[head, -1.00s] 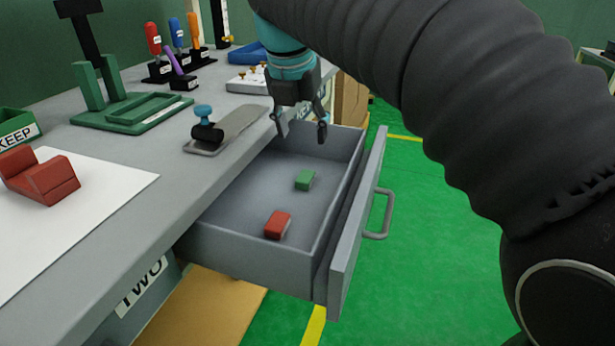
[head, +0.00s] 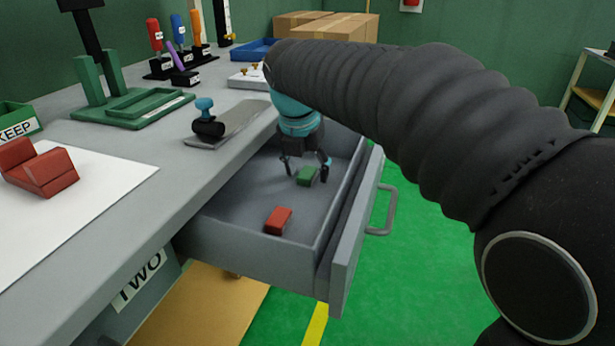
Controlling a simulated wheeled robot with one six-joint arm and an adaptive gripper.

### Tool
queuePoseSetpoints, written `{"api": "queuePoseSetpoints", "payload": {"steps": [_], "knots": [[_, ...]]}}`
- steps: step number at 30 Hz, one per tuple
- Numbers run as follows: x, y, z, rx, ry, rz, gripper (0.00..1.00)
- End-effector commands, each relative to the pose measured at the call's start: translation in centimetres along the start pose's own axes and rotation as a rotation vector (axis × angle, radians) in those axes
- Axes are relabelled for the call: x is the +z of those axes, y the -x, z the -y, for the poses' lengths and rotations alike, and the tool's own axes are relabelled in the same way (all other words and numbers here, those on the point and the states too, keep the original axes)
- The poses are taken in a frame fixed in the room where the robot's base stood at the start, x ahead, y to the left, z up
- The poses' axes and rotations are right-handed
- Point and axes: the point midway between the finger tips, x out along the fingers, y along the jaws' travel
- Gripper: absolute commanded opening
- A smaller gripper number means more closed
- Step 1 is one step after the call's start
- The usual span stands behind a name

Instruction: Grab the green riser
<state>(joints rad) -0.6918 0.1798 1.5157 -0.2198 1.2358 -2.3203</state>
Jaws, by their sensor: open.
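The green riser (head: 306,176) is a small green block lying on the floor of the open grey drawer (head: 225,245), toward its far end. My gripper (head: 306,172) is open and lowered into the drawer at the riser. One finger shows to the left of the riser and the other at its right. I cannot tell whether either finger touches it. The top of the riser is partly hidden by the gripper.
A red block (head: 278,220) lies nearer in the same drawer. The drawer walls and front with its handle (head: 385,210) surround the gripper.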

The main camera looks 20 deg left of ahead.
Motion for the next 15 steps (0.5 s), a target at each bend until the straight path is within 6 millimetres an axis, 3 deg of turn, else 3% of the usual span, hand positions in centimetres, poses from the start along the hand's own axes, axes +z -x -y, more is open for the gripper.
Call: {"api": "queuePoseSetpoints", "payload": {"steps": [7,13,15], "knots": [[0.00,-0.17,0.00,0.000,0.000,0.000,0.60],[0.00,-0.15,-0.01,0.000,0.000,0.000,0.13],[-0.01,-0.15,-0.01,0.000,0.001,0.000,0.07]]}}
